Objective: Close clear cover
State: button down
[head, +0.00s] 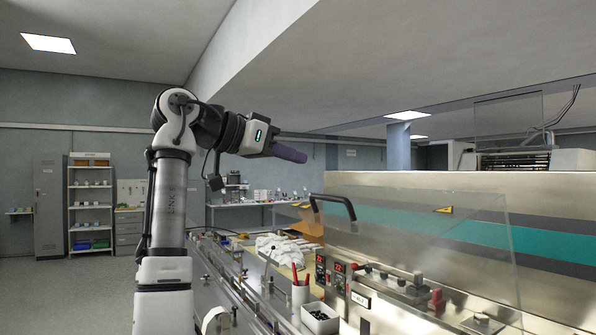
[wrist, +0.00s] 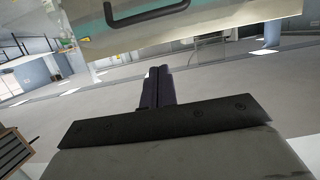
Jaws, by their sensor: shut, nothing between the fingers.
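The clear cover (head: 450,225) is a see-through panel in the head view, standing up over the steel machine bed, with the machine's teal-striped face showing through it. Its black bar handle (head: 333,203) is at its upper left edge. The handle (wrist: 150,14) also shows at the top of the wrist view, which looks upside down. My gripper (head: 304,157) is shut and empty, above and a little left of the handle in the head view, and apart from it. Its dark fingers (wrist: 158,72) lie together in the wrist view, below the handle in that picture.
Another clear panel (head: 508,122) stands at the back right. Air around my gripper is free.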

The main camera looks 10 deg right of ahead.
jog(key=p, duration=0.2)
send_over(320, 220)
jog(key=d, duration=0.2)
jog(key=shift+w+f, duration=0.2)
jog(key=shift+f, duration=0.35)
jog(key=shift+w+f, duration=0.15)
jog(key=shift+f, duration=0.35)
jog(key=f, duration=0.1)
jog(key=a+f, duration=0.1)
jog(key=shift+s+a+f, duration=0.15)
jog(key=shift+s+f, duration=0.05)
jog(key=shift+f, duration=0.1)
jog(key=shift+a+f, duration=0.25)
jog(key=shift+f, duration=0.05)
jog(key=shift+s+f, duration=0.15)
jog(key=shift+f, duration=0.05)
